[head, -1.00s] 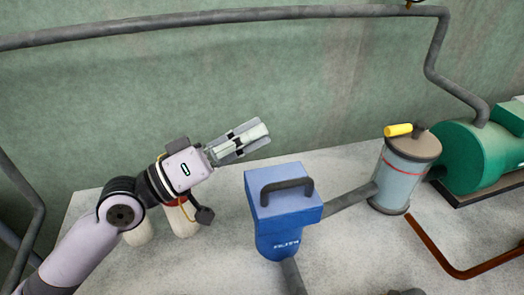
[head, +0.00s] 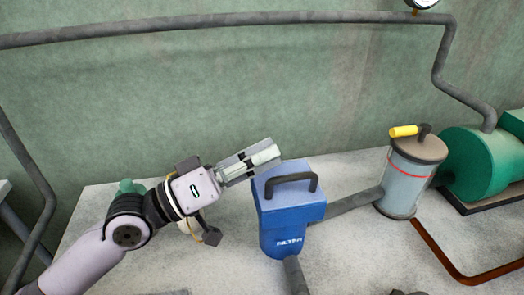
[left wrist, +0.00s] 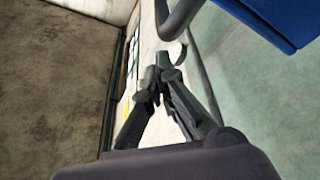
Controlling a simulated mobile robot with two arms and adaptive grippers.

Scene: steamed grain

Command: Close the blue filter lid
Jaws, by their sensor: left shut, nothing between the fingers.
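The blue filter (head: 285,238) stands on the pale table, with a pipe at its right and another below. Its blue lid (head: 312,208) carries a dark arched handle (head: 290,180) and lies over the body; I see no clear gap between them. My left gripper (head: 272,152) is shut and empty, its tips just behind the lid's far left edge. I cannot tell whether they touch it. In the left wrist view, a blue part of the filter (left wrist: 280,18) fills the upper right corner, to the right of the fingertips (left wrist: 162,68). My right gripper is not in view.
A grey tank (head: 408,185) with a brown lid and yellow grip stands to the right. A green machine (head: 475,165) is beyond it. A grey pipe (head: 200,23) runs along the green wall. Bare table shows left of the filter.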

